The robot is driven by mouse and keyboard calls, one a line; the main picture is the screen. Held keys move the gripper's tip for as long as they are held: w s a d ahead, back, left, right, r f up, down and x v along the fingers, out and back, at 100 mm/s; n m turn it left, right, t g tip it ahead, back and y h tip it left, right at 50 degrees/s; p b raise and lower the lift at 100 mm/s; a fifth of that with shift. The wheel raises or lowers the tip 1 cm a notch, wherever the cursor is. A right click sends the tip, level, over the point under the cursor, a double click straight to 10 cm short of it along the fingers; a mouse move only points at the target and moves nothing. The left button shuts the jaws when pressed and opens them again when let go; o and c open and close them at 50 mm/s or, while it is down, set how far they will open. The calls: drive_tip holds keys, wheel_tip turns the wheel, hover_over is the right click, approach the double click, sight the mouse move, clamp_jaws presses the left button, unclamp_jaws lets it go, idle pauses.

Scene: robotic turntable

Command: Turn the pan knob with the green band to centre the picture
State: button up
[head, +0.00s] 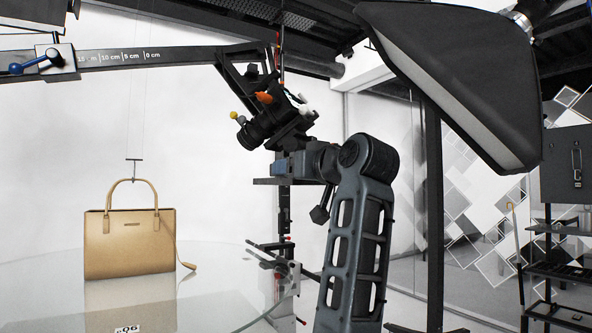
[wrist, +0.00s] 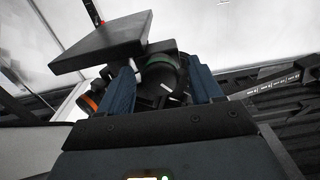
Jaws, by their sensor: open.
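The pan knob with the green band (wrist: 160,60) shows in the wrist view as a dark round knob with a green ring and white marks near it. My gripper (wrist: 163,82) is open, with one blue finger on each side of the knob. I cannot tell whether either finger touches it. In the head view, my gripper is up at the underside of the camera mount, below the black camera (head: 262,125). The green band is hidden there.
An orange knob (head: 264,97) and a yellow knob (head: 233,115) stick out around the camera. A dark flat plate (wrist: 100,42) is close to the left finger. A tan handbag (head: 130,242) stands on the glass turntable (head: 225,285). A black softbox (head: 465,75) hangs at the upper right.

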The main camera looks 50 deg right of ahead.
drive_tip(key=shift+s, duration=0.1)
drive_tip(key=v, duration=0.7)
drive_tip(key=shift+s, duration=0.3)
drive_tip(key=shift+a, duration=0.15)
